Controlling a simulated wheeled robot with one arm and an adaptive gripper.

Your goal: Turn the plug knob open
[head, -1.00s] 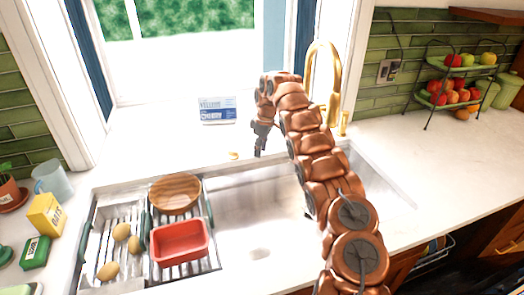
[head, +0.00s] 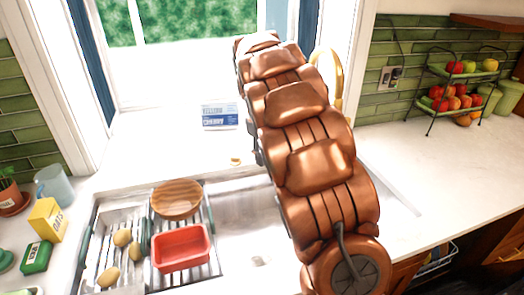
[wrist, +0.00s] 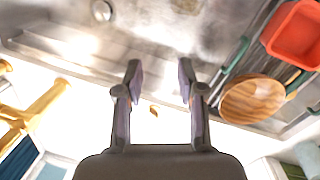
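The plug knob appears to be the small gold piece (head: 236,161) on the white counter behind the sink. In the wrist view the gold knob (wrist: 154,111) shows below and between my fingers, with some distance left between them. My gripper (wrist: 160,70) is open and empty, its two fingers apart and pointing down towards the sink's back edge. In the head view my arm hides the gripper. The sink (head: 238,205) is partly covered by my arm. A round drain (wrist: 102,10) shows at the top of the wrist view.
A gold faucet (head: 328,75) stands behind my arm. A drying rack on the sink's left holds a red tub (head: 180,248), a wooden bowl (head: 176,199) and several potatoes (head: 122,238). A blue-and-white box (head: 219,116) stands behind the knob. A tiered fruit stand (head: 458,95) is at right.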

